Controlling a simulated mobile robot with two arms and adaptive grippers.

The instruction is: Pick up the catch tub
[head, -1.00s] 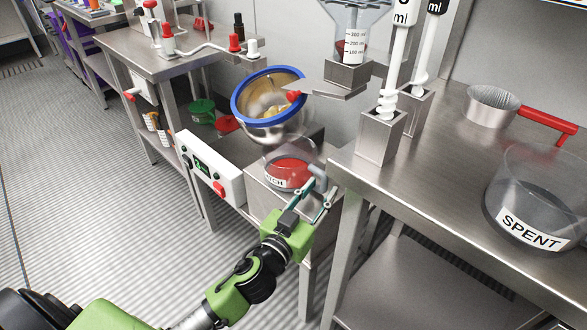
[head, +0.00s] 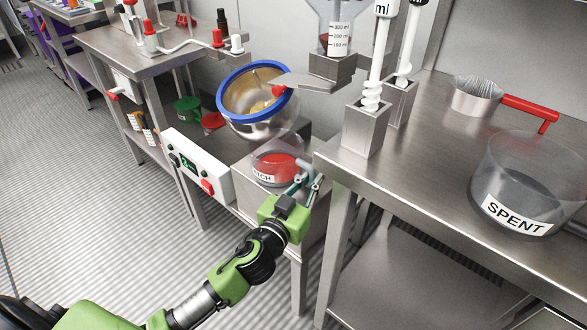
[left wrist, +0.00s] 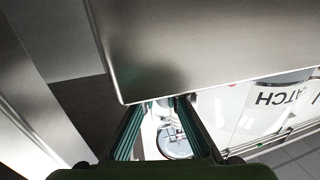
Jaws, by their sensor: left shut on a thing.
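The catch tub (head: 274,168) is a clear round tub with red contents and a white label reading partly "CATCH". It stands upright on a steel stand below the tilted drum, with a grey handle (head: 306,170) at its right side. My left gripper (head: 303,186) is at that handle and shut on it; the exact contact is hard to see. In the left wrist view, the tub's wall with its upside-down label (left wrist: 282,98) is right of my fingers (left wrist: 167,128). My right gripper is not in view.
The steel drum with a blue rim (head: 252,98) hangs tilted above the tub. A white control box (head: 197,165) stands left of it. The steel table (head: 420,150) at right holds the SPENT tub (head: 520,190) and a red-handled sieve (head: 478,97). Its edge is close to my gripper.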

